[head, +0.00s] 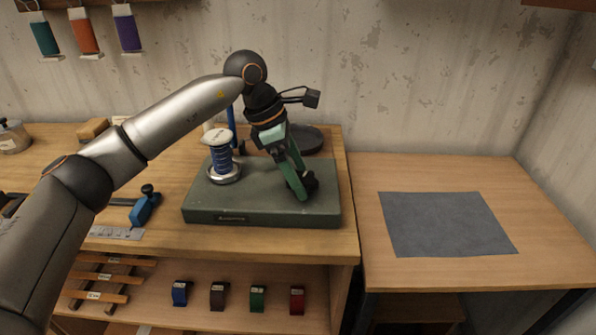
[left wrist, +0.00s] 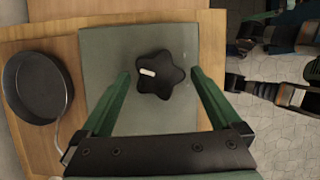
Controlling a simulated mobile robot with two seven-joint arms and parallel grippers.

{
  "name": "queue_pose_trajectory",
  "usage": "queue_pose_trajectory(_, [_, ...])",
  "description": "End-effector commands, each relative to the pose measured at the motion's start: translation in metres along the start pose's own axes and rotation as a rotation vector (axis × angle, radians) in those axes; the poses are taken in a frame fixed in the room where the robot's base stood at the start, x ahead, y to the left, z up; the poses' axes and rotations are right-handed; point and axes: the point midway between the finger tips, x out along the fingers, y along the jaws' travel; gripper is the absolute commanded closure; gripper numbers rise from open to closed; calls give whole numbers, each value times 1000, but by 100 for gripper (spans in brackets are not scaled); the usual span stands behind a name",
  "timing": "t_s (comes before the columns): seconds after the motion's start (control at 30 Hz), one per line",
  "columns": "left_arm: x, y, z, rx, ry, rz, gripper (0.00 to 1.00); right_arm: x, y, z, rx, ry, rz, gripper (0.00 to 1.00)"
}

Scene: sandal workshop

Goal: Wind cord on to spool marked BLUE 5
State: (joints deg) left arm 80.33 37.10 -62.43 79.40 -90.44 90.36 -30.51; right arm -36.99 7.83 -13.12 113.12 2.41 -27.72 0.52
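A spool wound with blue cord (head: 222,158) stands upright at the left of the green base (head: 240,208). Its pale top carries markings too small to read. My left gripper (head: 303,188) is over the right part of the base, pointing down. In the left wrist view its two green fingers are apart, one on each side of a black star-shaped knob (left wrist: 160,75) with a white mark. I see gaps between the fingers and the knob, so it is not gripped. In the head view the knob is mostly hidden behind the fingers.
A round black dish (left wrist: 37,88) lies beside the base. A blue-handled tool (head: 146,207) and a metal ruler (head: 115,233) lie at the left. Several coloured pieces sit on the shelf below. A grey mat (head: 445,224) lies empty on the right table. Coloured tags hang on the wall.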

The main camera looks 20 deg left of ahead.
Motion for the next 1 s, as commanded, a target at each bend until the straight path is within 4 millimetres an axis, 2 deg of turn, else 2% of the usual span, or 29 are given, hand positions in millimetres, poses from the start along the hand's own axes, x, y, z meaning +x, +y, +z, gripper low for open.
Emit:
queue_pose_trajectory(0.23, [-1, 0, 0, -1, -1, -1, 0, 0, -2, 0, 0, 1, -4, 0])
queue_pose_trajectory(0.37, [-11, 0, 0, -1, -2, 2, 0, 0, -2, -1, -1, 1, -4, 0])
queue_pose_trajectory(0.8, [-100, 0, 1, -1, -3, 2, 0, -3, -1, -5, -1, 5, -1, 0])
queue_pose_trajectory(1.0, [-122, 0, 0, -2, -1, 0, 0, -4, 3, -5, -1, 6, 6, 0])
